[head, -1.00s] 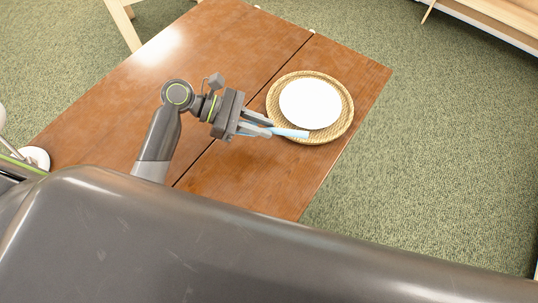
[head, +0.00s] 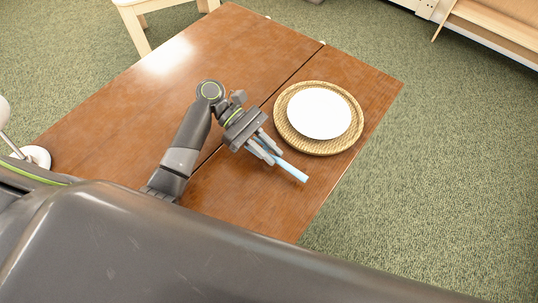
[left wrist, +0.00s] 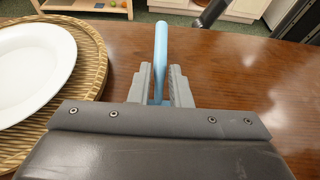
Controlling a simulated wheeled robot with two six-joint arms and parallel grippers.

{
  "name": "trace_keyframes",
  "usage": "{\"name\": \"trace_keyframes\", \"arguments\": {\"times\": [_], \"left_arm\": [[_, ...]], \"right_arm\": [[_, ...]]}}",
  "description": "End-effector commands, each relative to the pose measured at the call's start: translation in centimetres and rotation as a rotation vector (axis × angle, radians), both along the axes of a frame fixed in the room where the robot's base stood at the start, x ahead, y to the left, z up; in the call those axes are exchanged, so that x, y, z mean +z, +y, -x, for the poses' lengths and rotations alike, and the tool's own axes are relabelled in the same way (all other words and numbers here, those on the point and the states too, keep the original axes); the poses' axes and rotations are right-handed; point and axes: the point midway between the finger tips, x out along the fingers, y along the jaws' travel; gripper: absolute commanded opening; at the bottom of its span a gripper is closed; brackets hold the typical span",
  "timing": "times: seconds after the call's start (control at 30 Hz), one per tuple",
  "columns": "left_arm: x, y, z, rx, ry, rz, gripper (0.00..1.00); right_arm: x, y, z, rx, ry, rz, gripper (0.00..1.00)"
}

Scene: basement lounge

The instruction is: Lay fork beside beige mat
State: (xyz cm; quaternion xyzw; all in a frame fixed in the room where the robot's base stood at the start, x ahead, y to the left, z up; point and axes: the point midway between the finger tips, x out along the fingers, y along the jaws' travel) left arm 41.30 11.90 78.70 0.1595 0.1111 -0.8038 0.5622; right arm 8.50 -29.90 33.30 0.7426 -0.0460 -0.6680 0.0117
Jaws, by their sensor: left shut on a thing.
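The beige mat (head: 283,131) is a round woven mat near the far right edge of the table, with a white plate (head: 319,113) on it. My left gripper (head: 273,149) is shut on the light-blue fork (head: 293,172), just to the near side of the mat. The fork's handle (left wrist: 161,45) points away from the gripper in the left wrist view; its other end is hidden by the gripper. In that view the mat (left wrist: 96,66) and plate (left wrist: 40,70) lie to the left, apart from the fork. My right gripper is not in view.
The brown wooden table (head: 130,105) is mostly bare, with a seam across it. A white lamp-like base (head: 36,157) stands at its left edge. A pale wooden stool (head: 140,20) stands beyond the far edge. Green carpet surrounds the table.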

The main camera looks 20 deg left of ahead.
Motion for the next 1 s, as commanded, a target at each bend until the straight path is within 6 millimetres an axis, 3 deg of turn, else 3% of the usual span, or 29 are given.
{"name": "trace_keyframes", "arguments": {"times": [0.13, 0.43, 0.47, 0.6, 1.0], "left_arm": [[-2.3, 0.0, 0.0, 0.001, 0.003, 0.001, 0.00], [-2.4, 0.0, 0.0, 0.001, 0.001, 0.000, 0.00], [-2.5, 0.0, 0.0, 0.002, 0.001, -0.001, 0.19], [-2.5, 0.0, 0.0, 0.001, 0.001, 0.000, 0.37], [-2.2, 0.5, -0.2, 0.001, -0.001, -0.003, 0.39]], "right_arm": [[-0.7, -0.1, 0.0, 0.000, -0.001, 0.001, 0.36], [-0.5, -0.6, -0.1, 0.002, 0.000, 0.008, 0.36], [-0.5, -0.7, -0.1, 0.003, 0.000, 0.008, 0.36], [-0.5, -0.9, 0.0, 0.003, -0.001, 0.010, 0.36], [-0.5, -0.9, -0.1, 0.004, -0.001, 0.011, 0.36]]}}
